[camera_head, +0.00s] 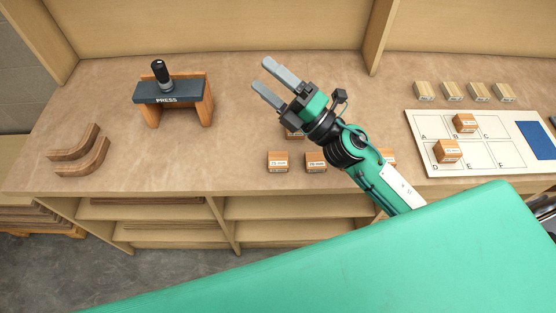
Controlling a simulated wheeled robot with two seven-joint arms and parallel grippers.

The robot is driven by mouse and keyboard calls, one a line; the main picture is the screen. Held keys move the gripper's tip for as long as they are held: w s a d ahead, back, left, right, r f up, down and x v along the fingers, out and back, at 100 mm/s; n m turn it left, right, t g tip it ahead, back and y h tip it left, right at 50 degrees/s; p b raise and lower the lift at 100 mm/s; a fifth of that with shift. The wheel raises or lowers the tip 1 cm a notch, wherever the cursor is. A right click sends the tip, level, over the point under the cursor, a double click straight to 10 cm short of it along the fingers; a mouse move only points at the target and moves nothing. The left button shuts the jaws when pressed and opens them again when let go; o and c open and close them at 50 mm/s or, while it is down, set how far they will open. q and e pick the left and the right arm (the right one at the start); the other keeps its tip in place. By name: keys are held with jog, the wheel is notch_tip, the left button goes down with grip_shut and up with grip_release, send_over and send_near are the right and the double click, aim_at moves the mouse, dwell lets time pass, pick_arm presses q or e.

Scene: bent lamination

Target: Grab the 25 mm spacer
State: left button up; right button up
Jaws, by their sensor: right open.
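My right gripper (274,81) is open and empty over the middle of the bench, with its grey fingers pointing up and left in the view. Several small wooden spacer blocks with white labels lie near the front edge. One block (278,161) and another block (316,161) show clearly. One block (294,134) is partly hidden under the gripper, and one block (388,157) is partly behind my right arm. The labels are too small for me to tell which is the 25 mm spacer. My left gripper is out of view.
A white lettered board (484,161) at the right carries a block (464,123) near B and another block (447,151) near D. Several pale blocks (453,91) stand behind it.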

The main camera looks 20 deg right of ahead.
jog(key=s+a+n+g+y, duration=0.2)
jog(key=a+n+g+y, duration=0.2)
jog(key=n+g, duration=0.5)
jog(key=n+g+h, duration=0.7)
jog(key=n+h, duration=0.6)
jog(key=h, duration=0.2)
send_near(286, 159)
jog(key=p+x, duration=0.2)
jog(key=x, duration=0.1)
jog(key=shift+w+a+f, duration=0.1)
jog(key=shift+w+a, duration=0.15)
jog(key=p+x, duration=0.1)
jog(key=x, duration=0.1)
jog(key=p+x, duration=0.2)
jog(key=shift+s+f, duration=0.2)
jog(key=shift+a+f, duration=0.2)
jog(key=shift+f, duration=0.3)
jog(key=c, duration=1.1)
